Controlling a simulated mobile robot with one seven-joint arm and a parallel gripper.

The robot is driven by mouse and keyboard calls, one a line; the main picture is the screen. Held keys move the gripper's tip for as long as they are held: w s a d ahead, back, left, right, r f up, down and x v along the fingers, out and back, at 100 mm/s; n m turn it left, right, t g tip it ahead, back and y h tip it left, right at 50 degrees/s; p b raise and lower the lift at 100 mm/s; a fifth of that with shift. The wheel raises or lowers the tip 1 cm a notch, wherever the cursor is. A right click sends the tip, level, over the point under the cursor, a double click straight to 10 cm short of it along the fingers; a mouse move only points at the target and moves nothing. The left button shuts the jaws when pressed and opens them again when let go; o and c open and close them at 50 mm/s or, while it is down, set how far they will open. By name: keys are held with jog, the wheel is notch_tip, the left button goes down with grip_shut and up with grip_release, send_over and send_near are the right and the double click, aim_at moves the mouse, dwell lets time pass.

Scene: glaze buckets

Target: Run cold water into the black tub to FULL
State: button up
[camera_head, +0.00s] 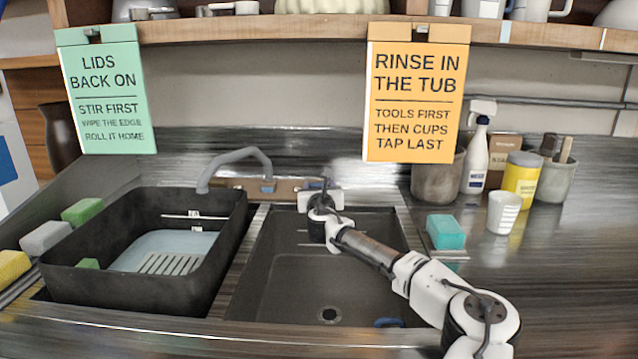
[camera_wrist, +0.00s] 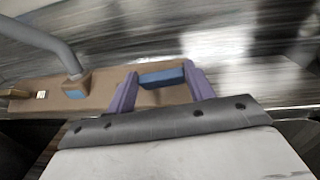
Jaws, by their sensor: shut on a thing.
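The black tub (camera_head: 225,262) stands in the left basin. Pale blue water (camera_head: 165,247) lies low in it, with a slotted grate pattern showing. White marks (camera_head: 194,215) are on its far inner wall; their words are too small to read. The grey spout (camera_head: 240,154) curves over the tub's far edge, and I see no clear stream from it. My gripper (camera_head: 322,190) is at the brown tap base behind the right basin. In the wrist view, its purple fingers (camera_wrist: 160,76) are shut on a blue tap handle (camera_wrist: 162,79). The brown base (camera_wrist: 60,98) also shows there.
The right basin (camera_head: 300,275) is empty except for a blue item (camera_head: 388,322) near its front. Sponges lie left of the tub, and a teal sponge (camera_head: 445,231) lies right. A white cup (camera_head: 503,212), yellow can (camera_head: 521,178) and spray bottle (camera_head: 476,155) stand at right. Signs hang above.

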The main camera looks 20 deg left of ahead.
jog(key=n+g+y+p, duration=0.1)
jog(key=n, duration=0.1)
jog(key=n+g+y+p, duration=0.1)
jog(key=n+y+p, duration=0.1)
jog(key=n+g+y+p, duration=0.1)
jog(key=n, duration=0.2)
jog(key=shift+w+d+r+g+y+p, duration=0.1)
jog(key=shift+w+d+g+y+p, duration=0.15)
jog(key=shift+d+g+y+p, duration=0.15)
jog(key=shift+n+g+y, duration=0.6)
jog(key=shift+n+g, duration=0.3)
jog(key=shift+n, duration=0.3)
jog(key=o, duration=1)
jog(key=b+v, duration=0.2)
jog(key=v, duration=1.1)
jog(key=shift+s+d+r+b, duration=0.1)
jog(key=shift+d+r+b, duration=0.05)
jog(key=shift+d+b, duration=0.15)
